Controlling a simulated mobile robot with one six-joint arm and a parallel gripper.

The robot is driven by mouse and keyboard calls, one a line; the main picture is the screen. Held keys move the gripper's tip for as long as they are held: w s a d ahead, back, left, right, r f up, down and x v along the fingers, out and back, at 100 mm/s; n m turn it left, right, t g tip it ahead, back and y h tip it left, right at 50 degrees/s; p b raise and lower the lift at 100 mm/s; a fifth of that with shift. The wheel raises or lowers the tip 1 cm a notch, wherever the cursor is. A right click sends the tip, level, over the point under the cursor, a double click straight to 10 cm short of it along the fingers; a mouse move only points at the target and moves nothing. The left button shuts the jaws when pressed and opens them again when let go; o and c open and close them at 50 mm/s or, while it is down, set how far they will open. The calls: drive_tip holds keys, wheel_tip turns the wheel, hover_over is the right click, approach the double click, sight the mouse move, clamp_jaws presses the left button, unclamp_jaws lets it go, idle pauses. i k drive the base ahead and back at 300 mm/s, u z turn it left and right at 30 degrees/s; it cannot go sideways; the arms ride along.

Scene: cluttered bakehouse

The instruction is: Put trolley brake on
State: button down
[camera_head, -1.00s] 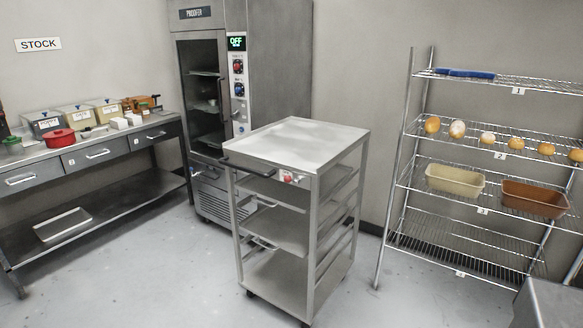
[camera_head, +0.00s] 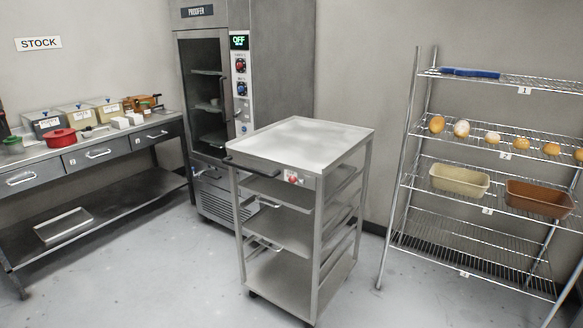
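The trolley (camera_head: 298,138) is a grey metal cart with a flat bare top, open shelves below and small dark castors. It stands upright on the floor in the middle of the view. A dark push handle (camera_head: 250,168) sticks out on its left front side. A small red control (camera_head: 292,177) on a pale plate sits on the front edge below the top; its setting is too small to read. My gripper is not in view.
A proofer (camera_head: 212,12) showing OFF stands behind the trolley. A stock bench (camera_head: 110,136) with tubs and a red pot is at left. A wire rack (camera_head: 425,130) with loaves and tins is at right. Floor (camera_head: 150,270) is clear at front left.

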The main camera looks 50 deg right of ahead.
sight(293, 180)
drive_tip(key=u, duration=0.05)
drive_tip(key=i, duration=1)
drive_tip(key=z, duration=0.05)
